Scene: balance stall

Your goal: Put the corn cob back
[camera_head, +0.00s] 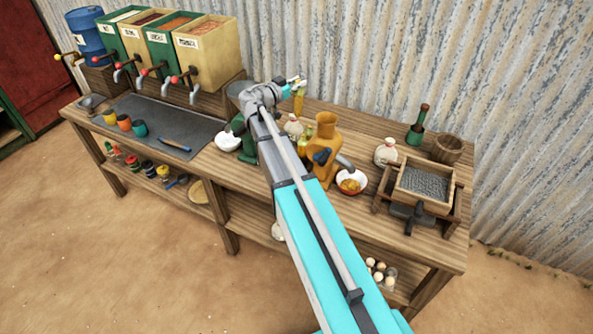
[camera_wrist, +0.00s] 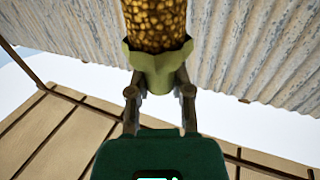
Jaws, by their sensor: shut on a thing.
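The corn cob (camera_wrist: 157,22) has yellow-brown kernels and a green husk base. In the wrist view, both fingers of my gripper (camera_wrist: 158,92) are shut on the husk end, and the kernels point away toward the top of the picture, where the tip is cut off. In the head view, my gripper (camera_head: 294,84) is above the back of the table near the wall.
The wooden table (camera_head: 320,215) stands against a corrugated metal wall (camera_head: 400,70). Dispenser bins (camera_head: 206,50) and cups (camera_head: 124,122) are left.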

